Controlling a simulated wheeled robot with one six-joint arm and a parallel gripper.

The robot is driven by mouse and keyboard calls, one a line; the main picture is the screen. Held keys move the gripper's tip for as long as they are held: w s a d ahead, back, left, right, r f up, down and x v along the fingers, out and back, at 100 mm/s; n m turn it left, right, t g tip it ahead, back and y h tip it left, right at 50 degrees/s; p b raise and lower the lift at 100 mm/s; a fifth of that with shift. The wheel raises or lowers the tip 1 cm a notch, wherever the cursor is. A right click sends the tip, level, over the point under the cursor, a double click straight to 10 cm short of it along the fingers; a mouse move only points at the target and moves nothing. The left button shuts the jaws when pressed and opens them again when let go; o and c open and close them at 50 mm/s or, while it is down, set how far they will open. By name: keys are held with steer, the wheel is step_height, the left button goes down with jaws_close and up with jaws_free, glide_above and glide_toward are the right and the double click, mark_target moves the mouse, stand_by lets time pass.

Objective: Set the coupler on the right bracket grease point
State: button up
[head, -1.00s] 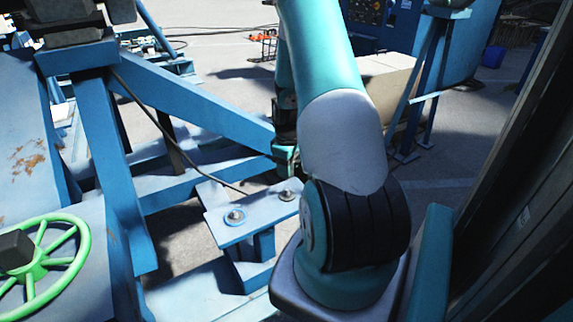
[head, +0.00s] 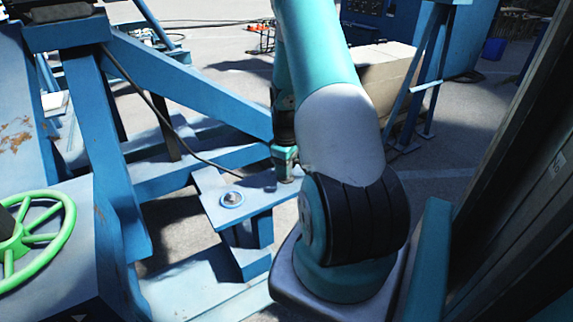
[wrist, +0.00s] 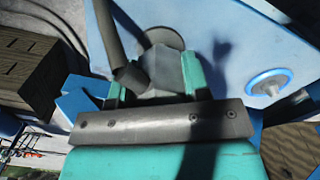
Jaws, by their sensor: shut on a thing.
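The blue bracket plate (head: 215,205) carries a grease point with a blue ring (head: 232,198) at its left, bare and clear. My gripper (head: 285,165) is upright over the plate's right end and hides the right grease point in the head view. In the wrist view, my gripper (wrist: 160,78) has its teal jaws shut on the grey coupler (wrist: 155,70), with a dark hose (wrist: 108,35) running from it. A grey disc (wrist: 165,38) shows just past the coupler. I cannot tell whether the coupler touches the grease point. The ringed point (wrist: 270,82) stands apart at right.
Blue frame beams (head: 190,85) rise behind and left of the plate, with a dark cable (head: 165,125) across them. A green handwheel (head: 35,240) is at lower left. A dark upright structure (head: 510,200) stands close at right. A pale box (head: 385,75) is behind.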

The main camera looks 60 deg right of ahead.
steer(key=shift+f, duration=0.5)
steer(key=shift+s, duration=0.1)
steer(key=o, duration=1.2)
steer(key=shift+c, duration=0.2)
steer(key=shift+r, duration=0.1)
